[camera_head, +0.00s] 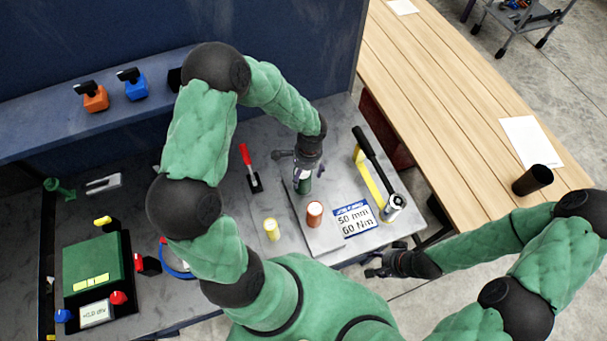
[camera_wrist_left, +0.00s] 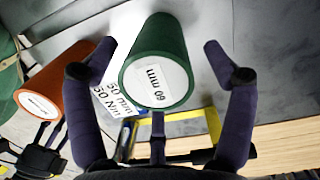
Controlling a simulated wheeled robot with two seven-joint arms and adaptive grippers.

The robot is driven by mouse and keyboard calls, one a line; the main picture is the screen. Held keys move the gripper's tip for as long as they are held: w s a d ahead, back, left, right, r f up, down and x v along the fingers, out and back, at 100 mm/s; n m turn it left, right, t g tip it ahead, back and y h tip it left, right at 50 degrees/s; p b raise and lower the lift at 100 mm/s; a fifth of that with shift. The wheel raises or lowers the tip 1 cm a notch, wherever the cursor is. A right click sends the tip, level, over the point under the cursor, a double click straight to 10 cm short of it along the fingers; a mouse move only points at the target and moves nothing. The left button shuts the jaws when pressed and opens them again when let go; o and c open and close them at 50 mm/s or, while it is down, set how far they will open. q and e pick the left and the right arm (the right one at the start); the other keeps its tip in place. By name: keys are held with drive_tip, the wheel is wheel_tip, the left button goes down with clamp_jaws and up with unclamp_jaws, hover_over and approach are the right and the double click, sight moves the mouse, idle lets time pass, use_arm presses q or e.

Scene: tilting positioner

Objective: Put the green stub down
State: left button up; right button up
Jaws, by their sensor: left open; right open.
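The green stub (camera_head: 304,187) stands upright on the grey plate, partly hidden under my left gripper (camera_head: 302,178) in the head view. In the left wrist view the green stub (camera_wrist_left: 158,62) shows its labelled end, reading 60 mm. My left gripper is open, with its fingers spread on either side of the stub and a visible gap on the right side. My right gripper (camera_head: 378,262) is open and empty, off the front right edge of the bench.
An orange stub (camera_head: 314,214) stands close in front, and a yellow stub (camera_head: 271,229) front left. A red-handled tool (camera_head: 250,168) lies left.

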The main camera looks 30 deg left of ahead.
use_arm(q)
drive_tip(key=r, duration=1)
drive_tip(key=shift+w+d+r, duration=0.15)
drive_tip(key=shift+w+d, duration=0.25)
